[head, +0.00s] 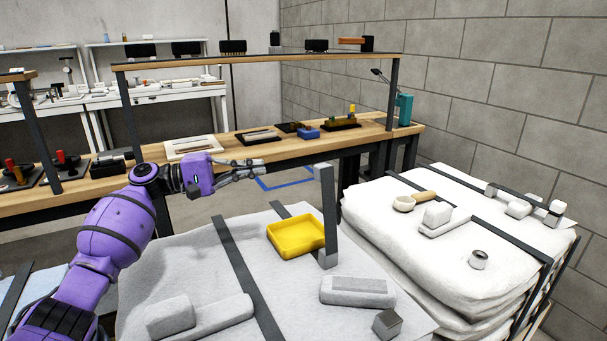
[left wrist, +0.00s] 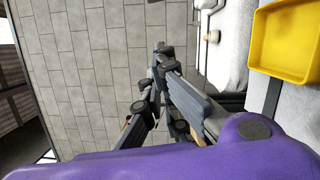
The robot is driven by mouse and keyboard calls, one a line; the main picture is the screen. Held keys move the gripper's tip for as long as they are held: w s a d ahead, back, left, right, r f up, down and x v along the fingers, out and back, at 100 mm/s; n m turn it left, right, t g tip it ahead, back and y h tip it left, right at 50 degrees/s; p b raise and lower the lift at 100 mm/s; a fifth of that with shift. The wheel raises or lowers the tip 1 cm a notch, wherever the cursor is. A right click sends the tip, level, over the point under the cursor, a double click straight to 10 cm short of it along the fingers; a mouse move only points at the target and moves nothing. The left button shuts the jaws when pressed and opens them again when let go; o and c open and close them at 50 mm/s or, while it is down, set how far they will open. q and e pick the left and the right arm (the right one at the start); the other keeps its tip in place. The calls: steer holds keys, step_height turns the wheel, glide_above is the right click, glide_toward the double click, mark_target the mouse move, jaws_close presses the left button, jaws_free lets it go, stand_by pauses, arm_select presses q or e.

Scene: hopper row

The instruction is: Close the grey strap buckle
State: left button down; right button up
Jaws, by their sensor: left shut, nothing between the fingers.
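A grey upright bar (head: 329,213) rises from a small grey block (head: 327,258) on the near white stack, just right of the yellow tray. It looks like the grey strap buckle standing open, but I cannot be certain. My left gripper (head: 262,170) is shut and empty, in the air beyond the stack, left of and apart from the bar's top. In the left wrist view its fingers (left wrist: 162,58) point away over the floor. My right gripper is in neither view.
A yellow tray (head: 295,236), a light grey block (head: 357,291) and a dark cube (head: 387,323) lie on the near stack, crossed by a dark strap (head: 245,275). A second white stack (head: 380,215) stands right. A wooden workbench (head: 235,140) runs behind my gripper.

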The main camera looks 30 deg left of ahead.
arm_select(q)
steer(key=w+d, duration=0.5)
steer(key=d, duration=0.5)
steer(key=shift+d+r, duration=0.25)
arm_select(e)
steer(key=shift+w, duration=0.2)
arm_select(q)
steer(key=shift+p, duration=0.3)
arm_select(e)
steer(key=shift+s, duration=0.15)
